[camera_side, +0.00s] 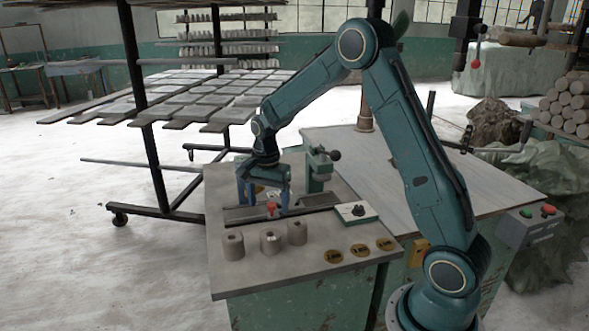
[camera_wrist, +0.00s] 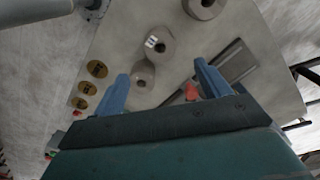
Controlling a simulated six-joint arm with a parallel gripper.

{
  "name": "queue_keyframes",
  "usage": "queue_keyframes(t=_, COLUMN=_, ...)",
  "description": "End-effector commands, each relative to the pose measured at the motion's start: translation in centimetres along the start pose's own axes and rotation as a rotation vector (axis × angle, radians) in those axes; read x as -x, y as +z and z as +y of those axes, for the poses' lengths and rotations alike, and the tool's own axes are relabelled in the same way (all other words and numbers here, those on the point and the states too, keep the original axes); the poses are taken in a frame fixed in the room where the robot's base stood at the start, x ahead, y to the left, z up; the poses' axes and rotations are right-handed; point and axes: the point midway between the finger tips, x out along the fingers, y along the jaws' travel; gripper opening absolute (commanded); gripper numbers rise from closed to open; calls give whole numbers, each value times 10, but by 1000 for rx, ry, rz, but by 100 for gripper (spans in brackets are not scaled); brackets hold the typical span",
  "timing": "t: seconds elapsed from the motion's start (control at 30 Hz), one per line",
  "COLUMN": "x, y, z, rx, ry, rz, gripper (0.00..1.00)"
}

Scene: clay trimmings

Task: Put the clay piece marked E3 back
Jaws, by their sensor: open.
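Several things stand on the workbench, among them three grey clay cylinders with holes in their tops: a left one (camera_side: 234,246), a middle one (camera_side: 270,242) and a right one (camera_side: 297,232). The middle one bears a small white label, which also shows on a cylinder in the wrist view (camera_wrist: 159,48); I cannot read E3 on it. My gripper (camera_side: 263,207) is open and points down over the dark slotted strip (camera_side: 320,200), behind the cylinders. In the wrist view its blue fingers (camera_wrist: 161,70) are apart, with no clay visibly held.
A red piece (camera_side: 271,209) is at the strip between the fingers. A green clamp-like fixture (camera_side: 319,172) stands behind. A white-topped box (camera_side: 345,217) lies to the right. A rack of tiles (camera_side: 190,98) stands behind left.

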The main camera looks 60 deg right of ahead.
Motion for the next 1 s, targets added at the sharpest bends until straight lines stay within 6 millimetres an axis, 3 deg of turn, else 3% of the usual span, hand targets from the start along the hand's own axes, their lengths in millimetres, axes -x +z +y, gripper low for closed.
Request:
queue_keyframes(t=0.37, x=10, y=5, z=3, rx=35, ry=-12, rz=5, gripper=76)
queue_keyframes(t=0.67, x=64, y=33, z=24, rx=233, ry=-75, rz=39, gripper=76)
queue_keyframes(t=1.0, x=127, y=75, z=72, rx=548, ry=-163, rz=106, gripper=76)
